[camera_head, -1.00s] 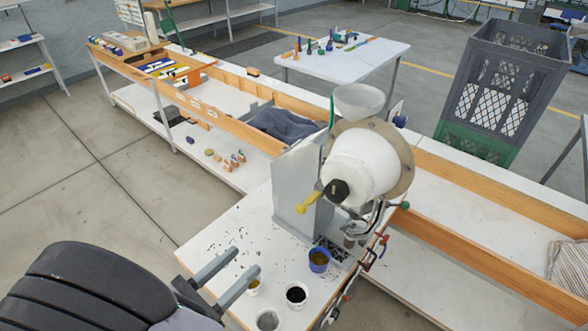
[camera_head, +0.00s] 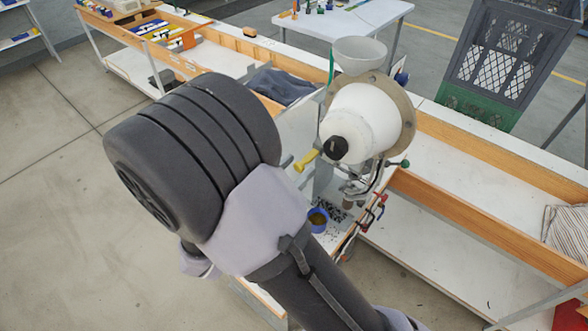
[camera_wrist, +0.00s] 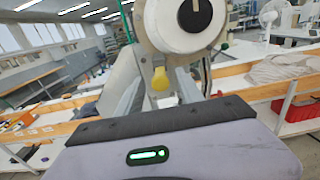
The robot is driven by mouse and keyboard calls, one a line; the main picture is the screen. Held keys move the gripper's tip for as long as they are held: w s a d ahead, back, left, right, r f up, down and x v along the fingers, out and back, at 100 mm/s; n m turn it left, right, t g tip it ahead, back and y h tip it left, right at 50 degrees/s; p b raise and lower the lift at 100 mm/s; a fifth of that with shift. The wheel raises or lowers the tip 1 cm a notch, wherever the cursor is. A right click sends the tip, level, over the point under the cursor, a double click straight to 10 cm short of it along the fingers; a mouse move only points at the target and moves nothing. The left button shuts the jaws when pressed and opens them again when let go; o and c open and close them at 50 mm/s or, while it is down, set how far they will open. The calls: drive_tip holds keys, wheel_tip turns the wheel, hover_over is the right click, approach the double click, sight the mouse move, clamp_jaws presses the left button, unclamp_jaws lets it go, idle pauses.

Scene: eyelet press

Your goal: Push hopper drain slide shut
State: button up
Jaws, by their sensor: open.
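The eyelet press has a white rounded body (camera_head: 368,122) with a black knob (camera_head: 338,148) and a pale hopper bowl (camera_head: 358,55) on top. A yellow handle (camera_head: 306,160) sticks out at its left; I cannot tell for sure that it is the drain slide. In the wrist view the yellow handle (camera_wrist: 160,80) is below the white dial, upright and near the picture's middle. My gripper (camera_wrist: 158,88) is open, its grey fingers to either side of the handle in the picture; contact is not visible.
A blue cup (camera_head: 318,220) and scattered black bits lie on the bench below the press. Red-handled parts (camera_head: 378,205) line the bench edge. A grey and green crate (camera_head: 490,65) stands behind right. Wooden-edged benches flank the press.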

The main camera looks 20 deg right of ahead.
clamp_jaws()
idle(1.3)
